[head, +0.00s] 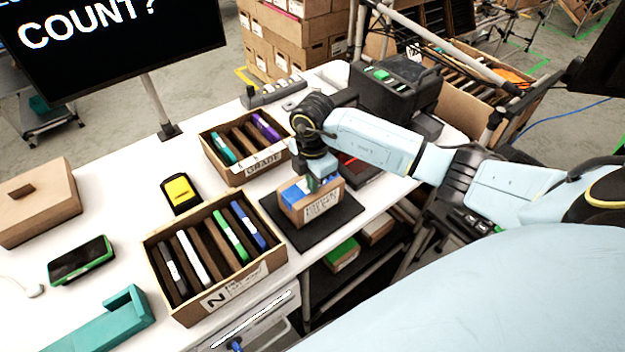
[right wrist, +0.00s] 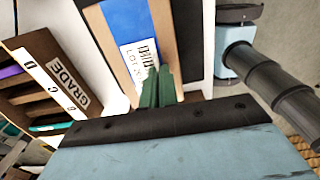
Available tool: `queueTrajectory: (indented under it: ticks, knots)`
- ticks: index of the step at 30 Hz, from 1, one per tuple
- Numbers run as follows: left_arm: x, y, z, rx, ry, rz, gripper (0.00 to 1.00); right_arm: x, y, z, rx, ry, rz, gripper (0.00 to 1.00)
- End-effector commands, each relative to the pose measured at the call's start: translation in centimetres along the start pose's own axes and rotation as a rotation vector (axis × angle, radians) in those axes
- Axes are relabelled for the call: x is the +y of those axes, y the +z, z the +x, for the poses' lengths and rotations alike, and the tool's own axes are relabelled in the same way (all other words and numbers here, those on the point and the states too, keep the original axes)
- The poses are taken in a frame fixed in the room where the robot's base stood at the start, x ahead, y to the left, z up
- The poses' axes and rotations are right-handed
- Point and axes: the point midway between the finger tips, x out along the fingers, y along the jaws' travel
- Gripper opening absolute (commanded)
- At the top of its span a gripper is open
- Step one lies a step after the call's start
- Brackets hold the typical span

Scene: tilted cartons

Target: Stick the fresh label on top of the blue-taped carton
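The carton (head: 319,206) is a small brown box with blue tape (head: 293,192) along its top and a printed white front panel. It sits on a black mat. My right gripper (head: 314,184) is right over its top, pointing down. In the right wrist view the tape (right wrist: 126,18) runs up to a white label (right wrist: 138,58) with "LOT" and a barcode. The green fingers of my right gripper (right wrist: 156,80) are close together at this label and hide part of it. Whether the label touches the carton top is unclear. My left gripper is out of view.
A "GRADE" box (head: 230,165) stands just left of the mat (head: 338,226), and a larger divided box (head: 180,315) stands nearer. A black device (head: 395,88) is behind my right arm. A teal holder (head: 85,326) and green-edged handheld (head: 82,261) lie at left.

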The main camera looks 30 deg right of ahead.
Motion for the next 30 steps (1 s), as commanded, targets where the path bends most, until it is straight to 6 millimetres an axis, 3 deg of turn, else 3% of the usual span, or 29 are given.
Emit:
queueTrajectory:
  ticks: [8,14,22,26,30]
  knots:
    - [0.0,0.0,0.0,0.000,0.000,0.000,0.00,-0.1,0.0,0.1,-0.001,-0.002,0.000,0.00]
    - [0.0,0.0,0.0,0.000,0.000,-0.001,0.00,-0.1,0.0,0.1,0.000,-0.002,0.000,0.27]
    - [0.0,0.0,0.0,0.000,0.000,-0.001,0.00,0.0,0.0,-0.1,0.000,-0.001,0.000,0.27]
    - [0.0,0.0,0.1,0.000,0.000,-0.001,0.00,0.1,0.1,-1.4,-0.001,0.002,0.001,0.27]
    - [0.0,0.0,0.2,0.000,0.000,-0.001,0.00,0.1,0.0,-4.2,-0.001,0.004,-0.001,0.27]
